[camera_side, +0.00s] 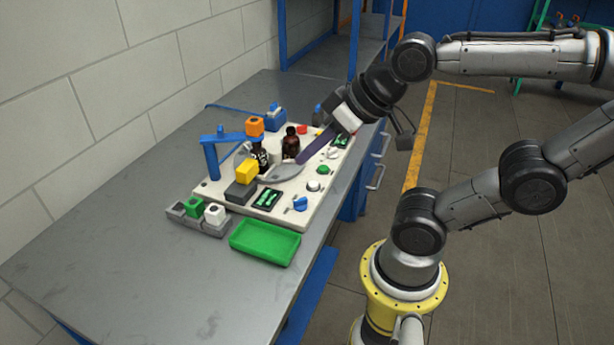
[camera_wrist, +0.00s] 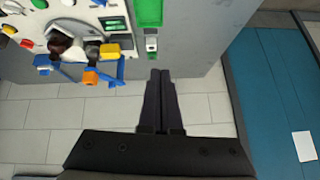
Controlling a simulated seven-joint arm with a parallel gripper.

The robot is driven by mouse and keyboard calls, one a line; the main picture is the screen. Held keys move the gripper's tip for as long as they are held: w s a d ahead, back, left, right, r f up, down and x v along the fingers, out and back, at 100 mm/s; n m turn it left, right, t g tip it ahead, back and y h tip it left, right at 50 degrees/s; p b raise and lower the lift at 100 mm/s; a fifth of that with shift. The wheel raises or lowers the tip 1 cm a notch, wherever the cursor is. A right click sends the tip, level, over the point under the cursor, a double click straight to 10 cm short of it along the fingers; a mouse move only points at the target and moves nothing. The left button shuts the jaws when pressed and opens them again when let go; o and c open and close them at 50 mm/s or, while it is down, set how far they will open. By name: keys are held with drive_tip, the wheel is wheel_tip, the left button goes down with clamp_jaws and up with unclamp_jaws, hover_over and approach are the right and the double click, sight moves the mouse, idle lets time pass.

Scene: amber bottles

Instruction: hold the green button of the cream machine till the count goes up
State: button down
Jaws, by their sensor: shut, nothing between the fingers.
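The cream machine (camera_side: 312,207) is a flat panel on the grey bench, and it also shows at the upper left of the wrist view (camera_wrist: 82,12). Its round green button (camera_side: 323,170) is on the right part of the panel, with a white knob (camera_side: 314,185) just in front. A dark display with green marks (camera_side: 267,199) is near the front edge; its digits are too small to read. My gripper (camera_side: 302,163) slants down over the panel, apparently to the left of the button; contact cannot be told. In the wrist view its fingers (camera_wrist: 161,74) are together and empty.
Dark amber bottles (camera_side: 291,143) stand on the panel beside a blue arm with an orange block (camera_side: 254,126). A yellow block (camera_side: 247,169) is nearby. A green tray (camera_side: 265,244) and small grey holders (camera_side: 203,224) are in front. The bench's near left (camera_side: 130,280) is clear.

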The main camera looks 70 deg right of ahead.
drive_tip(key=w+d+r+m+t, duration=0.25)
drive_tip(key=w+m, duration=0.25)
drive_tip(key=w, duration=0.4)
drive_tip(key=m+g+h, duration=0.5)
drive_tip(key=m+h, duration=0.3)
drive_tip(key=m, duration=0.6)
hover_over(324, 170)
wheel_tip(324, 170, down, 17)
drive_tip(key=shift+r, duration=0.15)
drive_tip(key=shift+f, duration=4.35)
drive_tip(key=shift+f, duration=0.1)
